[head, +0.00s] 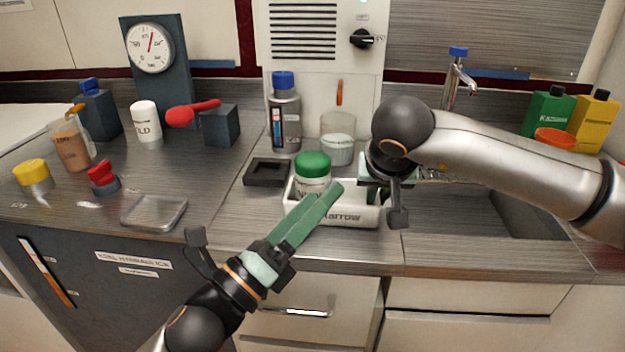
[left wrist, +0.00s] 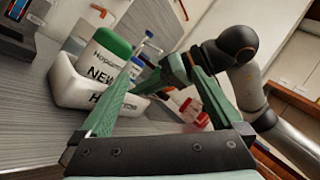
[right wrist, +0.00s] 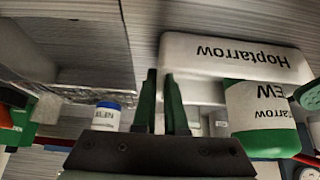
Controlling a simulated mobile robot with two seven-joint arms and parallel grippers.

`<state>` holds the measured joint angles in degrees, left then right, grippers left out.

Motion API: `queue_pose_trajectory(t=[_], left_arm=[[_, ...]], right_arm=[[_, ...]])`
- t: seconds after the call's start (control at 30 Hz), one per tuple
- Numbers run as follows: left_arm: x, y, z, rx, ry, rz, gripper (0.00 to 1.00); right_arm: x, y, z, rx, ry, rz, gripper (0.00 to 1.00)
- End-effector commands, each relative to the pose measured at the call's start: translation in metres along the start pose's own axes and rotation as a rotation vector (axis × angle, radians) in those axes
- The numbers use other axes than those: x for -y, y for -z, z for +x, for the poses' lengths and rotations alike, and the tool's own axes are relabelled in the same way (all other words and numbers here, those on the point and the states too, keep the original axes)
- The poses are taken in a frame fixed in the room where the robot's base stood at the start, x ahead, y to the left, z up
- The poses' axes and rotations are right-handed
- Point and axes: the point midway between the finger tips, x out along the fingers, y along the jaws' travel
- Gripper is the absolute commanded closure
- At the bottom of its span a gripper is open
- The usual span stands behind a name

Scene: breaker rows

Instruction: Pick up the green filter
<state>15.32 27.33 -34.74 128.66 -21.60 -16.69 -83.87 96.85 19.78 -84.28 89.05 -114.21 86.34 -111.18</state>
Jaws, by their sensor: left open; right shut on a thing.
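A white cylinder with a green cap (head: 312,165), labelled "NEW" and apparently the green filter, stands upright in the left part of a white tray (head: 352,217). It also shows in the left wrist view (left wrist: 103,62) and the right wrist view (right wrist: 258,105). My left gripper (head: 330,192) reaches over the tray's front; its fingers are apart, with the cylinder beyond and to the left in the wrist view. My right gripper (head: 373,183) is at the tray's right part, with its fingers close together, seemingly on the tray's edge; the exact contact is hidden.
A dark square holder (head: 268,172) is left of the tray, with a grey blue-capped bottle (head: 284,115) and a glass beaker (head: 338,140) behind. Bare counter is between dish and tray.

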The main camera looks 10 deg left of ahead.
Motion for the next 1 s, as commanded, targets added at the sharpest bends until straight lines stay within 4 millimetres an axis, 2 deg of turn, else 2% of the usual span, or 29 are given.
queue_pose_trajectory(t=[0.03,0.1,0.3,0.5,0.7,0.83,1.0], left_arm=[[0.001,-0.013,0.003,0.016,-0.037,0.122,0.0],[-0.001,-0.02,0.003,0.013,-0.098,0.244,0.0],[-0.005,-0.022,-0.008,-0.06,-0.269,0.513,0.0],[-0.013,-0.023,-0.025,-0.151,-0.4,0.719,0.0],[-0.018,-0.025,-0.035,-0.201,-0.463,0.815,0.0],[-0.026,-0.024,-0.024,-0.209,-0.473,0.825,0.0],[-0.04,-0.025,0.001,-0.209,-0.473,0.824,0.0]], right_arm=[[0.0,-0.001,0.001,0.002,-0.001,0.0,1.0],[0.0,-0.001,0.001,0.002,-0.001,0.0,1.0],[0.0,-0.001,0.001,0.002,-0.001,0.0,1.0],[0.0,-0.001,0.001,0.002,-0.001,0.0,1.0],[0.0,-0.001,0.001,0.002,-0.001,0.0,1.0],[0.0,-0.001,0.001,0.002,-0.001,0.0,1.0],[0.0,-0.001,0.001,0.002,-0.001,0.0,1.0]])
